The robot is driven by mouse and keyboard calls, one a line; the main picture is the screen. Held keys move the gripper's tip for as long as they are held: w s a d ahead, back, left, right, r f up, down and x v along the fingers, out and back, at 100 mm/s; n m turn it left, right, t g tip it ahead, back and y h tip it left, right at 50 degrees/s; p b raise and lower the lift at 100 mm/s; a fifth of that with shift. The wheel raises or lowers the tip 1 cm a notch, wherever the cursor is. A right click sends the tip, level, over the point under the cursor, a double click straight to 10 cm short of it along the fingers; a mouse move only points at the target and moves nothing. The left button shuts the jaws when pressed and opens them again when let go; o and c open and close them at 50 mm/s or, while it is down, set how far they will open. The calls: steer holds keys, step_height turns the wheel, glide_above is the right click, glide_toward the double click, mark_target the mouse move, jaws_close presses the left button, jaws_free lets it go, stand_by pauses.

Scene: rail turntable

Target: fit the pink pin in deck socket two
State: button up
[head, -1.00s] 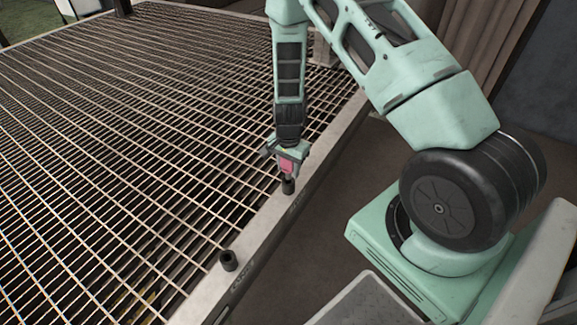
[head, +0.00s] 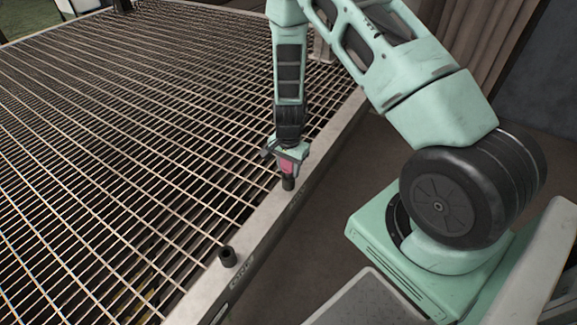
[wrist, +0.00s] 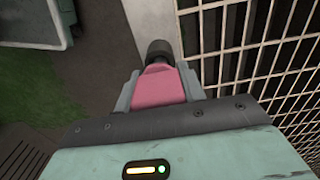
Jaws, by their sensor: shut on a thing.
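The pink pin (head: 287,168) is upright between the fingers of my gripper (head: 286,160), which is shut on it. The pin's lower end is at the mouth of a dark round socket (head: 288,184) on the deck's pale edge beam. How far it is inside I cannot tell. In the wrist view the pink pin (wrist: 160,88) fills the space between the fingers, with the dark socket (wrist: 159,49) directly beyond it. A second dark socket (head: 228,257) stands empty-looking nearer the front on the same beam.
The metal grating deck (head: 120,130) spreads to the left of the beam (head: 262,230). The brown floor (head: 320,225) lies open to the right, between the beam and my base. A brown curtain (head: 500,35) hangs at the back right.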

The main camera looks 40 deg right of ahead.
mark_target(289, 174)
steer(key=shift+f+b, duration=1)
steer(key=shift+f, duration=0.65)
steer(key=o, duration=1.2)
steer(key=shift+r, duration=0.1)
step_height(289, 174, up, 17)
steer(key=p, duration=0.5)
steer(key=shift+r, duration=0.15)
